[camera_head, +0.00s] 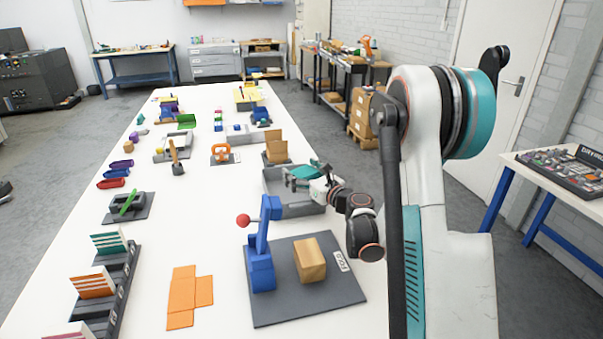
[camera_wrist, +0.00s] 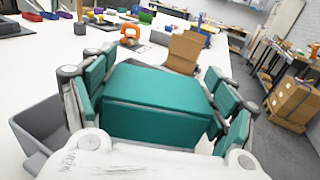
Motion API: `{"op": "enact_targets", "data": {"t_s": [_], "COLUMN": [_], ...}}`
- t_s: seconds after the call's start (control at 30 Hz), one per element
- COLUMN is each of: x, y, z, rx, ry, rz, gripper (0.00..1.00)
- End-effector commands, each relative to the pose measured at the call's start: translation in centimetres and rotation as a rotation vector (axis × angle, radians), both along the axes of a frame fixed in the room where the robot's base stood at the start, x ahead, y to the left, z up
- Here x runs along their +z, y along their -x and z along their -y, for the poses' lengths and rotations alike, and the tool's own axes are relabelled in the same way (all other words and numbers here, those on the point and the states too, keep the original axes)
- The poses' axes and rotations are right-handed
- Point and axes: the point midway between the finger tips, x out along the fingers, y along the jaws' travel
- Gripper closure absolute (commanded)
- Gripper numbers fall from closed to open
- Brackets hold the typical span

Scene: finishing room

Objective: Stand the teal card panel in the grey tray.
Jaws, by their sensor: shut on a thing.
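The teal card panel (camera_wrist: 155,100) fills the middle of the wrist view, between the teal-padded fingers of my gripper (camera_wrist: 163,88). My gripper is shut on its two sides. In the head view the panel (camera_head: 308,171) and my gripper (camera_head: 303,180) are over the grey tray (camera_head: 297,212), on the right side of the table. The tray's wall also shows at the lower left of the wrist view (camera_wrist: 42,112). The panel hides much of the tray there. I cannot tell whether the panel touches the tray floor.
A cardboard piece in a grey holder (camera_head: 277,150) stands just behind the tray. A blue lever press (camera_head: 262,262) and a tan block (camera_head: 310,261) on a dark board are in front. An orange flat card (camera_head: 188,296) lies at front left. The table's middle is fairly clear.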

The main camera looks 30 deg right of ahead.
Motion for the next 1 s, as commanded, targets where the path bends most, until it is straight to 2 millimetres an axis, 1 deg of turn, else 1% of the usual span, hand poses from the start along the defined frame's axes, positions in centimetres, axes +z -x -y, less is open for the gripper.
{"op": "enact_targets", "data": {"t_s": [0.13, 0.23, 0.27, 0.3, 0.33, 0.77, 0.87, 1.0], "x": [-0.5, -0.5, -0.5, -0.5, -0.5, -0.6, -0.2, 1.1], "y": [0.0, 0.0, 0.0, 0.0, 0.0, 0.0, 0.0, 0.0], "z": [0.0, 0.0, 0.0, 0.0, 0.0, 0.0, 0.0, 0.0], "rx": [0.0, 0.0, 0.0, 0.0, 0.0, 0.001, 0.001, 0.001], "ry": [0.0, 0.0, 0.001, 0.001, 0.001, 0.001, 0.001, 0.001], "rz": [0.0, -0.001, -0.001, -0.001, -0.001, -0.002, -0.002, -0.001], "gripper": [0.36, 0.36, 0.17, 0.08, 0.01, 0.01, 0.01, 0.01]}}
